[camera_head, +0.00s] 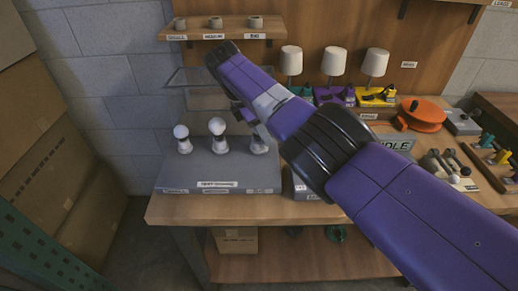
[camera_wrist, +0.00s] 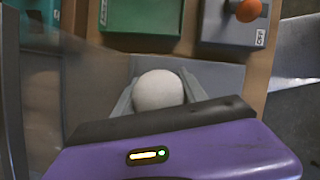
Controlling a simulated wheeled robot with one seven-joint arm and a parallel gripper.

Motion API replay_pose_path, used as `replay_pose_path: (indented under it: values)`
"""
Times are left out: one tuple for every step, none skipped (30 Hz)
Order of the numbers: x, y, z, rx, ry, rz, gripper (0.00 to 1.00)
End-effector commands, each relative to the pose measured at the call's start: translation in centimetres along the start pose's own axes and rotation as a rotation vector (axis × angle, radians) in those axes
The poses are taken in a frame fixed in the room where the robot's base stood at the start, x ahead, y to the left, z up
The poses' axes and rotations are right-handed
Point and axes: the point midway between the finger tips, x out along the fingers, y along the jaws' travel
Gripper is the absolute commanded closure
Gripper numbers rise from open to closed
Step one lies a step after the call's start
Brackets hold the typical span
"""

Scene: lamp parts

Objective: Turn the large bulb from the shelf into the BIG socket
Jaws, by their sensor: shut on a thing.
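The large white bulb (camera_wrist: 158,90) is between my gripper's two grey fingers in the wrist view. In the head view it shows as a pale bulb (camera_head: 258,146) at the right end of the grey test box (camera_head: 225,177), below my gripper (camera_head: 250,118). My gripper is shut on it. The bulb's lower end is hard to see, so I cannot tell how deep it sits in the socket there. Two other white bulbs, at left (camera_head: 181,137) and middle (camera_head: 217,133), stand upright on the same box.
A wall shelf (camera_head: 222,36) carries three small holders labelled SMALL, MEDIUM and BIG, with no bulbs on them. A clear panel (camera_head: 205,97) stands behind the box. White-shaded lamps (camera_head: 334,62) stand to the right. The wrist view shows an orange knob (camera_wrist: 246,10) beside a green block (camera_wrist: 140,16).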

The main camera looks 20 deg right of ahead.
Motion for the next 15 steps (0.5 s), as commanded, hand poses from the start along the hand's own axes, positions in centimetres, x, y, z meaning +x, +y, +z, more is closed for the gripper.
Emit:
replay_pose_path:
  values:
    - [0.52,-0.17,-0.07,0.007,-0.001,-0.009,0.8]
    - [0.51,-0.16,-0.06,0.01,-0.001,-0.011,0.8]
    - [0.5,-0.16,-0.05,0.016,-0.001,-0.012,0.8]
    - [0.5,-0.16,-0.03,0.02,-0.001,-0.014,0.8]
    - [0.49,-0.15,-0.02,0.024,-0.002,-0.015,0.8]
    - [0.49,-0.16,-0.01,0.029,-0.002,-0.018,0.8]
    - [0.49,-0.16,-0.01,0.032,-0.002,-0.019,0.8]
    - [0.49,-0.17,-0.02,0.035,-0.002,-0.02,0.8]
    - [0.5,-0.18,-0.03,0.04,-0.002,-0.022,0.8]
    - [0.5,-0.19,-0.04,0.043,-0.001,-0.024,0.8]
    - [0.5,-0.19,-0.04,0.046,-0.001,-0.025,0.8]
    - [0.49,-0.2,-0.04,0.051,-0.001,-0.028,0.8]
    - [0.47,-0.21,-0.04,0.055,-0.001,-0.029,0.8]
    - [0.46,-0.21,-0.05,0.058,-0.001,-0.03,0.8]
    - [0.45,-0.22,-0.06,0.063,-0.001,-0.032,0.8]
